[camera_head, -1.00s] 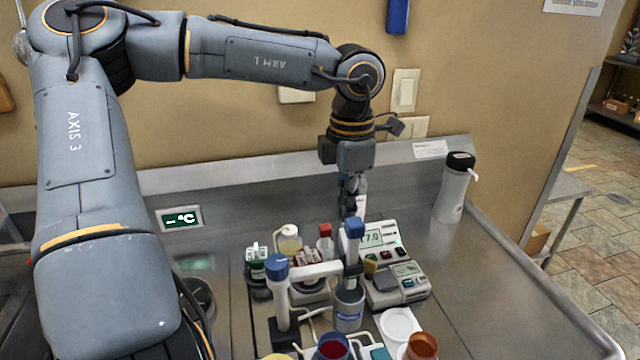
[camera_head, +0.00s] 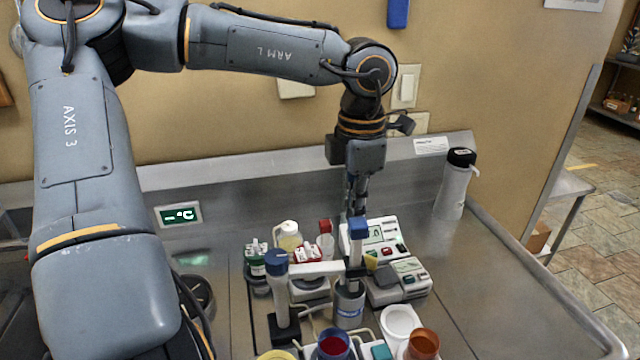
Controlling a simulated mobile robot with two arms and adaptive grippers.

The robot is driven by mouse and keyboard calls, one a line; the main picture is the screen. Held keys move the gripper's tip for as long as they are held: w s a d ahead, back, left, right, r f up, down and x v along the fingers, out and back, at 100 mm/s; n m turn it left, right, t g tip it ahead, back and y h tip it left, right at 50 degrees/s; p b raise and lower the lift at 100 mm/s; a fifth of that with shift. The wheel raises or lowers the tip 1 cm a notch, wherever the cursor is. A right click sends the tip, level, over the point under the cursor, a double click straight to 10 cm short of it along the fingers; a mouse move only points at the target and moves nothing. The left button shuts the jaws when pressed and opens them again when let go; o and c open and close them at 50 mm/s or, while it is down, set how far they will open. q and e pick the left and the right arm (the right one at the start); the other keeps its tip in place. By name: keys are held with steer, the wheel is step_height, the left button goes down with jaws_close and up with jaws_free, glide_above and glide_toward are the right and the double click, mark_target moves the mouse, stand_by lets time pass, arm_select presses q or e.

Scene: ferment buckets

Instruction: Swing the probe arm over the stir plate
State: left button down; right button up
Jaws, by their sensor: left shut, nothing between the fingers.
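My right gripper is out of view.
A meter with a display (camera_head: 378,238) stands behind the probe. Small bottles (camera_head: 289,236) crowd behind the bar. A white cup (camera_head: 399,322) and an orange-brown cup (camera_head: 423,343) stand in front. A white flask (camera_head: 455,185) is at the back right. The steel bench is clear at right.

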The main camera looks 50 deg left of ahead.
mark_target(364, 225)
arm_select(q)
steer(key=shift+s+d, duration=0.15)
steer(key=shift+d, duration=0.3)
steer(key=shift+s+d+f+b, duration=0.1)
steer(key=shift+s+d+b, duration=0.2)
steer(key=shift+d+b, duration=0.2)
steer(key=shift+s+d, duration=0.55)
steer(key=shift+d, duration=0.35)
steer(key=shift+b, duration=0.3)
